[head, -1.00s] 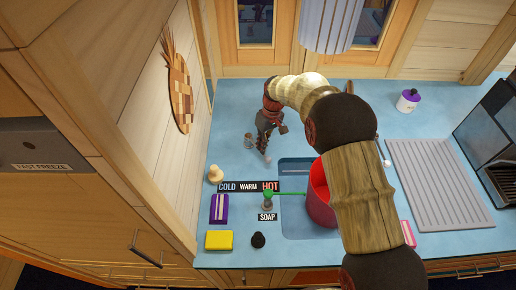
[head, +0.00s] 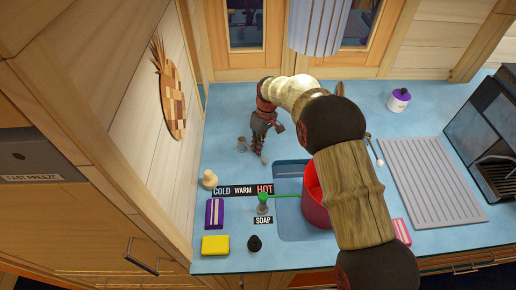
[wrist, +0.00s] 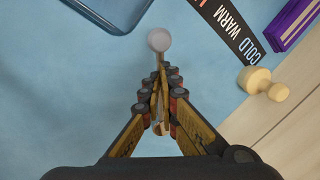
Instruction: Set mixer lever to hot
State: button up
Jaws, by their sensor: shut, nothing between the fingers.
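The mixer's strip (head: 243,190) reads COLD, WARM, HOT from left to right in the head view. It shows partly in the wrist view (wrist: 232,38), upside down. A pale round knob on a thin stem (wrist: 159,40), seemingly the mixer lever, stands just beyond my fingertips. It is small in the head view (head: 264,159), behind the strip near its HOT end. My gripper (head: 262,149) points down behind the strip. In the wrist view my gripper (wrist: 158,72) is shut, its tips close to the knob's stem. I cannot tell whether they touch. The mixer's body is largely hidden.
A green-spouted soap pump (head: 263,199) stands before the strip. A red pot (head: 314,207) sits in the sink (head: 290,228). A wooden peg (head: 209,179), purple box (head: 214,213) and yellow sponge (head: 215,245) are at left. A ribbed drainboard (head: 430,180) lies right.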

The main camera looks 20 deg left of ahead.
jog(key=o, duration=0.4)
jog(key=shift+s+d+f, duration=0.15)
jog(key=shift+s+f, duration=0.1)
jog(key=shift+f, duration=0.3)
jog(key=shift+o, duration=0.2)
jog(key=shift+w+r, duration=0.15)
jog(key=shift+r, duration=0.1)
notch_tip(320, 180, up, 7)
jog(key=w, duration=0.1)
jog(key=shift+w+d+r, duration=0.15)
jog(key=shift+d, duration=0.15)
